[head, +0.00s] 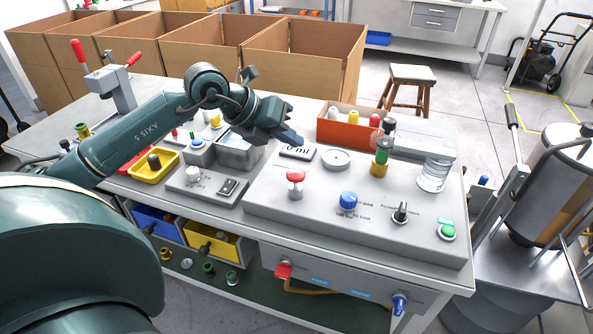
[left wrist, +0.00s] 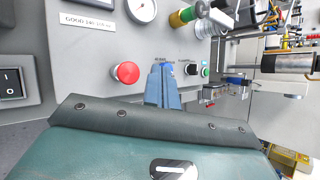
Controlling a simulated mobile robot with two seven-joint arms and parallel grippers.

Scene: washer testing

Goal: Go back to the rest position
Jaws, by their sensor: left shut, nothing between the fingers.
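My left gripper (head: 292,137) is shut and empty. It hangs above the back left part of the grey test panel (head: 266,205), near the small display (head: 297,153). Its closed blue fingers also show in the left wrist view (left wrist: 162,85), with the red button (left wrist: 126,72) to their left. In the head view the red button (head: 296,176) stands in front of the gripper, apart from it. My right gripper is not in view.
An orange-red bin (head: 343,132) stands behind. A yellow tray (head: 148,177) lies left under my arm. Cardboard boxes (head: 300,75) line the back. A metal tank (head: 553,190) stands right.

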